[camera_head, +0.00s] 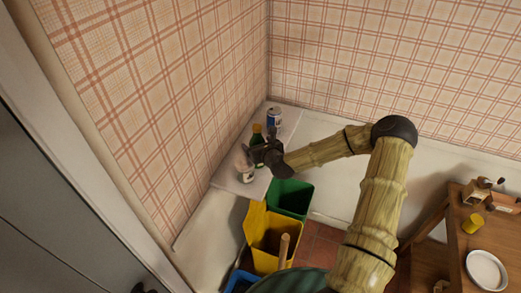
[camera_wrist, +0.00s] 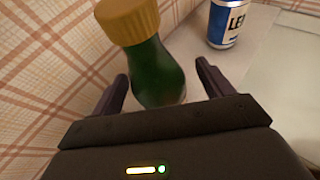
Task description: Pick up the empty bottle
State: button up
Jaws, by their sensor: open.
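A green bottle with an orange-yellow cap (camera_wrist: 155,72) stands between the two fingers of my gripper (camera_wrist: 165,88) in the wrist view, with a gap on each side. In the head view the bottle (camera_head: 257,133) stands on a white ledge in the corner, partly hidden behind my gripper (camera_head: 255,150). My gripper is open and does not visibly grip it. Whether the bottle is empty cannot be told. A pale bottle or jar (camera_head: 245,171) stands nearer on the same ledge, just below my gripper in the head view.
A blue and white can (camera_head: 274,119) stands behind the bottle; it also shows in the wrist view (camera_wrist: 228,22). Plaid walls (camera_head: 190,60) close in the corner. Green (camera_head: 291,197) and yellow (camera_head: 270,232) bins stand below the ledge. A wooden table (camera_head: 459,240) with a plate (camera_head: 486,270) is at right.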

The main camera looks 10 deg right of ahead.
aim_at(257, 126)
jog(key=c, duration=1.2)
jog(key=shift+o, duration=0.2)
jog(key=shift+r, duration=0.1)
notch_tip(257, 126, up, 10)
jog(key=b, duration=0.3)
